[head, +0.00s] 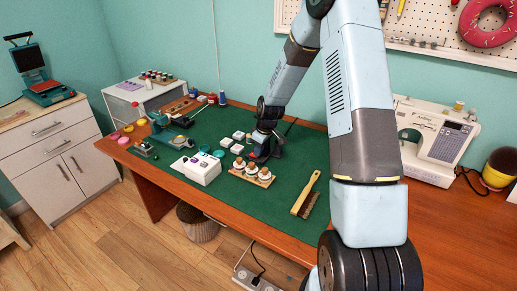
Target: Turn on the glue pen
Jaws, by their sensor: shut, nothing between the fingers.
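My gripper (261,148) points down over the green mat (225,190) near the middle of the workbench. It is small in the head view and partly merges with a dark item (277,149) beside it. Its fingers are shut with nothing seen between them. I cannot make out whether the gripper touches the dark item, or whether that item is the glue pen or its stand. A thin black cable or rod (290,127) rises behind it. No switch or lit lamp can be made out.
A wooden holder with small white-topped jars (252,174), a white box (202,170) and a brush (306,195) are nearby. Small white boxes (226,142) lie left of the gripper. A sewing machine (436,138) stands right. The mat's front strip is clear.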

